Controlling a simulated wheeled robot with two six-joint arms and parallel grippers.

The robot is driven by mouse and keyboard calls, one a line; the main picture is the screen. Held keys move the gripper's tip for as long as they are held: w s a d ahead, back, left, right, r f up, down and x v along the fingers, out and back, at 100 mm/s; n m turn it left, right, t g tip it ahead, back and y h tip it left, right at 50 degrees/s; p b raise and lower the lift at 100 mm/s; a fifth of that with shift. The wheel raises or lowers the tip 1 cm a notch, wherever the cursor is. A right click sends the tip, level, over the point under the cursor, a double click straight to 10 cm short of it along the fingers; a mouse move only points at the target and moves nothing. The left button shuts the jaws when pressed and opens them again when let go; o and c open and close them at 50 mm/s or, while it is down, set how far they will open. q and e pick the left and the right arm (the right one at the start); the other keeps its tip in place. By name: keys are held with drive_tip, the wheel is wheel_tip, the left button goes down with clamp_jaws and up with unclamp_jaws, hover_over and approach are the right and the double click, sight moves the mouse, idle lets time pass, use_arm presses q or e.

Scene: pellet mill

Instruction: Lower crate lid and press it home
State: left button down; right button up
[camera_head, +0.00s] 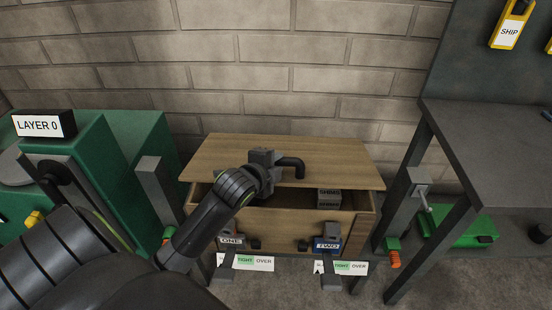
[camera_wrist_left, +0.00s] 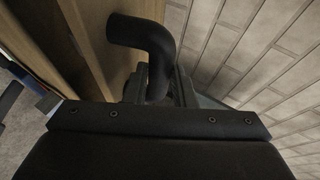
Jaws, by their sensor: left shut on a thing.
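The wooden crate (camera_head: 280,222) stands in the middle of the head view. Its wooden lid (camera_head: 225,152) is partly raised, tilted up toward the wall, with a dark gap along the front. A black bent handle (camera_head: 292,164) sits on the lid; it also shows in the left wrist view (camera_wrist_left: 140,32). My left gripper (camera_head: 268,170) is shut on the handle, and its jaws (camera_wrist_left: 158,85) show around the handle's lower end in the left wrist view. My right gripper is not in view.
A grey block marked SHIMS (camera_head: 329,198) shows inside the crate. Clamps labelled ONE (camera_head: 232,241) and TWO (camera_head: 327,243) are on the crate's front. A green machine (camera_head: 120,150) stands left, a dark bench (camera_head: 490,140) right, and a brick wall (camera_head: 300,75) behind.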

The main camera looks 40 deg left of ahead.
use_arm(q)
drive_tip(key=shift+s+d+f+b, duration=0.15)
drive_tip(key=shift+s+f+b, duration=0.15)
drive_tip(key=shift+f, duration=0.25)
drive_tip(key=shift+s+d+f+b, duration=0.1)
drive_tip(key=shift+s+f+b, duration=0.05)
drive_tip(key=shift+f+b, duration=0.3)
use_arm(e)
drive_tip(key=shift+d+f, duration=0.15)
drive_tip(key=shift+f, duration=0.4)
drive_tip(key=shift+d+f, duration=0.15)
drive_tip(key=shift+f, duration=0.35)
use_arm(q)
drive_tip(key=shift+f, duration=0.1)
drive_tip(key=c, duration=1.2)
unclamp_jaws()
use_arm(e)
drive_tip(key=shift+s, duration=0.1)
use_arm(q)
drive_tip(key=p+v, duration=0.6)
drive_tip(key=v, duration=1.1)
drive_tip(key=shift+s+d+f, duration=0.2)
drive_tip(key=shift+s+f, duration=0.05)
drive_tip(key=shift+s, duration=0.05)
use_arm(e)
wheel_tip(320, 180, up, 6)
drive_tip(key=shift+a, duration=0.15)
